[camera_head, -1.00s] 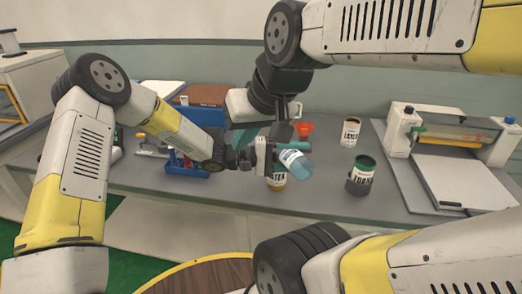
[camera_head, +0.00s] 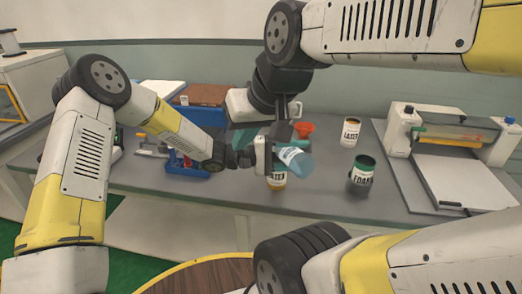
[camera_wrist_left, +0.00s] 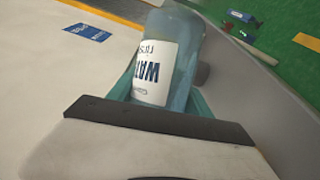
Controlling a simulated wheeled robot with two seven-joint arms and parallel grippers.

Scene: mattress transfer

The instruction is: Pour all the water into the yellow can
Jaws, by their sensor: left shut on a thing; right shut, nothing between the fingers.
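My left gripper (camera_head: 272,157) is shut on a translucent blue water bottle (camera_head: 301,165). The bottle is tilted, and its white label shows. In the left wrist view the bottle (camera_wrist_left: 185,70) sits between the teal fingers, with the letters "WAT" readable. I cannot make out its mouth or the water level. The yellow can (camera_head: 278,183) stands on the bench directly below the bottle in the head view, its upper part hidden by the bottle and gripper. No stream of water can be made out. My right gripper (camera_head: 245,138), with teal fingers, is shut and empty just left of the left gripper.
A dark can labelled "FOAM" (camera_head: 361,180) stands to the right. A white-labelled can (camera_head: 350,132) and an orange funnel (camera_head: 305,128) are behind. A blue tool caddy (camera_head: 187,168) is left and a white machine (camera_head: 462,180) right. The bench front (camera_head: 330,207) has clear space.

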